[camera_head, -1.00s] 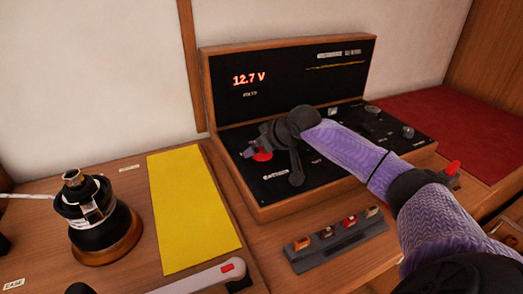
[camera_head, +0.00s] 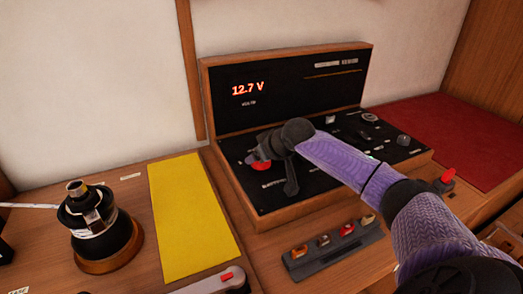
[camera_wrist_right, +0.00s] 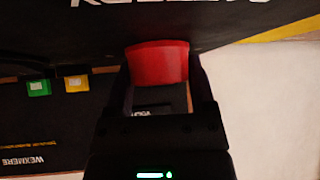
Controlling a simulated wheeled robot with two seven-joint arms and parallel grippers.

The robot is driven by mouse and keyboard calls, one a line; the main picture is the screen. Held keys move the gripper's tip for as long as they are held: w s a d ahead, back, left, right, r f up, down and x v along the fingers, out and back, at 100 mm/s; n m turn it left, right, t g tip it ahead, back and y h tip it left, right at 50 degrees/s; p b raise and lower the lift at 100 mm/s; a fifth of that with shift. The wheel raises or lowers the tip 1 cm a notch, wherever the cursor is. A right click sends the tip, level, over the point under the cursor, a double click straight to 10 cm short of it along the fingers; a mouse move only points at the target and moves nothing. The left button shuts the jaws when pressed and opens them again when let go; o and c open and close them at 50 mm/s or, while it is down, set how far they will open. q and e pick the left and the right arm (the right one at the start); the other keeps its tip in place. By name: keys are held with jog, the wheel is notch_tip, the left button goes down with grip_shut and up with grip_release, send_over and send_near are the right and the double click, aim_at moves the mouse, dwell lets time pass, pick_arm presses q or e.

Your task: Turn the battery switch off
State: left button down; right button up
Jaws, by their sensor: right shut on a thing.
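The battery switch is a red knob (camera_head: 260,166) at the left of the black panel's sloping lower face. My right gripper (camera_head: 257,157) reaches in from the right and is shut on this knob. In the right wrist view the red knob (camera_wrist_right: 158,63) sits between the two dark fingers of the gripper (camera_wrist_right: 160,80). Lettering beside the knob is upside down and partly cut off there. The gripper hides part of the knob in the head view, and I cannot tell its setting. The display (camera_head: 248,89) reads 12.7 V in red. My left gripper is not in view.
A yellow sheet (camera_head: 188,215) lies left of the wooden-framed console (camera_head: 270,222). A black winch (camera_head: 95,225) stands further left. A holder with several coloured fuses (camera_head: 333,250) lies in front. A red mat (camera_head: 445,130) and a red-tipped lever (camera_head: 447,178) are at right.

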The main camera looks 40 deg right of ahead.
jog(key=r+m+h+p, duration=0.1)
jog(key=m+p, duration=0.1)
jog(key=p, duration=0.3)
jog(key=shift+a, duration=0.15)
jog(key=m+h+p, duration=0.1)
jog(key=m+g+h+p, duration=0.1)
jog(key=p, duration=0.1)
jog(key=shift+f+m, duration=0.25)
jog(key=shift+m, duration=0.15)
jog(key=shift+m+g+h+p, duration=0.3)
jog(key=shift+m+h+p, duration=0.15)
jog(key=shift+m+h, duration=0.05)
jog(key=shift+f+m+g+h, duration=0.25)
jog(key=shift+m+g+h, duration=0.45)
jog(key=shift+m, duration=0.5)
jog(key=shift+m+g+h, duration=0.6)
jog(key=shift+m, duration=0.5)
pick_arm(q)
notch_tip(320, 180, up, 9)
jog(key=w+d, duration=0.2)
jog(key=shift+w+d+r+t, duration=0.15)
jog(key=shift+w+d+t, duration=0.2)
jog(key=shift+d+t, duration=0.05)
pick_arm(e)
jog(key=shift+m, duration=0.3)
jog(key=shift+g, duration=0.4)
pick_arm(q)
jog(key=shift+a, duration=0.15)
